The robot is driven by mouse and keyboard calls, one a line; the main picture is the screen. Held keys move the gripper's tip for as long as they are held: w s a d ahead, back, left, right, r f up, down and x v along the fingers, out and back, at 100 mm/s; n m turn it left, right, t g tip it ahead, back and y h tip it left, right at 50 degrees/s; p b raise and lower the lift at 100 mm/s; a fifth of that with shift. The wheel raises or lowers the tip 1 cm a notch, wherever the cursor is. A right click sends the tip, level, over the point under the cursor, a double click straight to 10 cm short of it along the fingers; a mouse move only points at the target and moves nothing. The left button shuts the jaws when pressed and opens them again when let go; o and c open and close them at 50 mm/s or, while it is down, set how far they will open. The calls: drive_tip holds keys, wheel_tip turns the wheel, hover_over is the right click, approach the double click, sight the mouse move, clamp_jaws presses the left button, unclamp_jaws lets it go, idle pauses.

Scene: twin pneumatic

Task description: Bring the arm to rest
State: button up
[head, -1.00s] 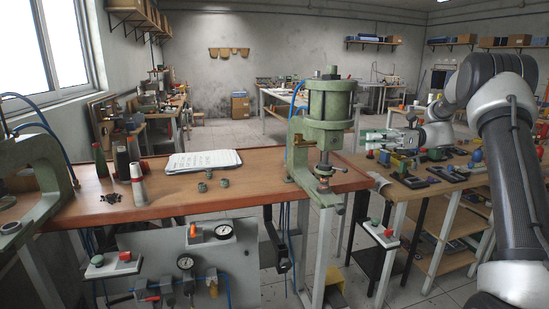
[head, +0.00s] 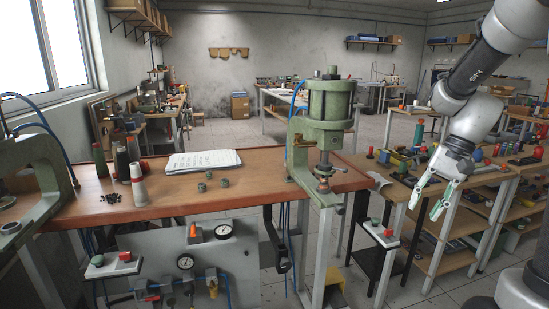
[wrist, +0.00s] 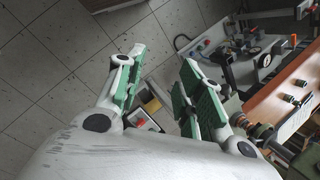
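My gripper (head: 427,200) hangs at the right in the head view, pointing down in front of the right-hand bench. Its two green-padded fingers are apart with nothing between them. In the wrist view my gripper (wrist: 155,90) also shows spread fingers, with floor and a small dark-and-yellow object on the floor beyond them. My arm comes down from the upper right of the head view.
A green pneumatic press (head: 328,120) stands at the right end of the wooden bench (head: 255,190). Papers (head: 203,161) and small metal parts lie there. The right-hand bench (head: 385,165) carries many tools. Open floor (wrist: 50,80) lies below my gripper.

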drive_tip(key=s+r+n+t+h, duration=0.2)
drive_tip(key=s+r+n, duration=0.1)
drive_tip(key=s, duration=0.4)
drive_tip(key=s+r+n+t+h, duration=0.2)
drive_tip(key=s+r+n+t, duration=0.1)
drive_tip(key=s, duration=0.5)
drive_tip(key=shift+s+r+n, duration=0.25)
drive_tip(key=shift+r+n, duration=0.05)
drive_tip(key=shift+r, duration=0.5)
